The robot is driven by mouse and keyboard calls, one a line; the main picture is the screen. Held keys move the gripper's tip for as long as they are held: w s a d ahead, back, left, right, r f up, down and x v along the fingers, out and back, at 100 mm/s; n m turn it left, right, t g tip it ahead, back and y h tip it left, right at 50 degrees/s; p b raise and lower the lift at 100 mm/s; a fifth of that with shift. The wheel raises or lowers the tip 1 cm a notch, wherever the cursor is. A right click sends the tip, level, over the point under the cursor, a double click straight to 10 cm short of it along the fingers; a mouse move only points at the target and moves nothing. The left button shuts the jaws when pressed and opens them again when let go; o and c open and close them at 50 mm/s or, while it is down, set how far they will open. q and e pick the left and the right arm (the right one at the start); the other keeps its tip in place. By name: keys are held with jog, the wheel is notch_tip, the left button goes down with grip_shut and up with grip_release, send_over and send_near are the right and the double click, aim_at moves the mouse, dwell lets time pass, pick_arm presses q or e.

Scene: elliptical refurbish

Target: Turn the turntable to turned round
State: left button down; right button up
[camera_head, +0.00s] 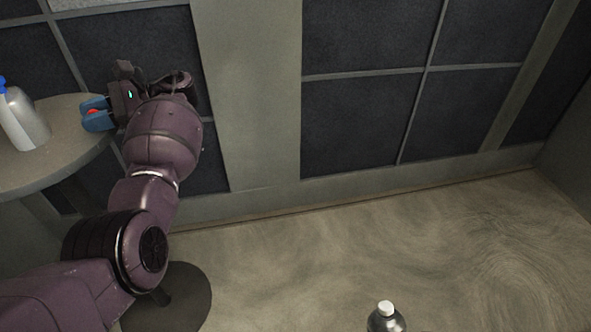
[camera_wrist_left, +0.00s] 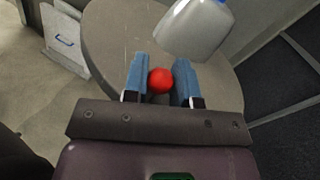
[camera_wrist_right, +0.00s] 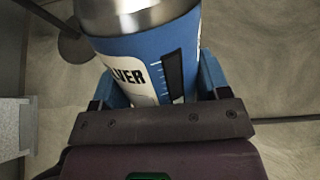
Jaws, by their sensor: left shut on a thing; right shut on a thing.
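The turntable (camera_head: 60,165) is a round grey top at the left of the head view; it also fills the upper middle of the left wrist view (camera_wrist_left: 105,35). A red ball-shaped knob (camera_wrist_left: 160,80) is at its near edge. My left gripper (camera_wrist_left: 160,66) has its blue fingers on either side of the knob and is shut on it. In the head view the left gripper (camera_head: 96,114) is at the turntable's right edge. My right gripper (camera_wrist_right: 160,82) is shut on a blue-labelled metal canister (camera_wrist_right: 145,55), its label partly reading "LVER".
A grey bottle with a blue top (camera_head: 22,120) stands on the turntable, close to my left gripper. A dark round base (camera_head: 190,295) is on the floor. A panelled wall (camera_head: 365,100) stands behind; the floor at right is clear.

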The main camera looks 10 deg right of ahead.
aim_at(391, 321)
pick_arm(q)
jog(key=shift+w, duration=0.2)
pick_arm(e)
jog(key=shift+f, duration=0.2)
pick_arm(q)
jog(key=c, duration=1.2)
grip_release()
pick_arm(e)
jog(key=shift+t, duration=0.8)
jog(key=w+r+p, duration=0.1)
jog(key=r, duration=0.1)
jog(key=w+r+p, duration=0.1)
jog(key=r, duration=0.2)
jog(key=w+r+p, duration=0.1)
jog(key=r+p, duration=0.1)
jog(key=r, duration=0.1)
jog(key=shift+w+r, duration=0.1)
jog(key=shift+w, duration=0.1)
pick_arm(q)
notch_tip(391, 321, up, 20)
pick_arm(e)
jog(key=shift+r, duration=0.1)
pick_arm(q)
jog(key=shift+f, duration=0.1)
pick_arm(e)
jog(key=shift+w, duration=0.1)
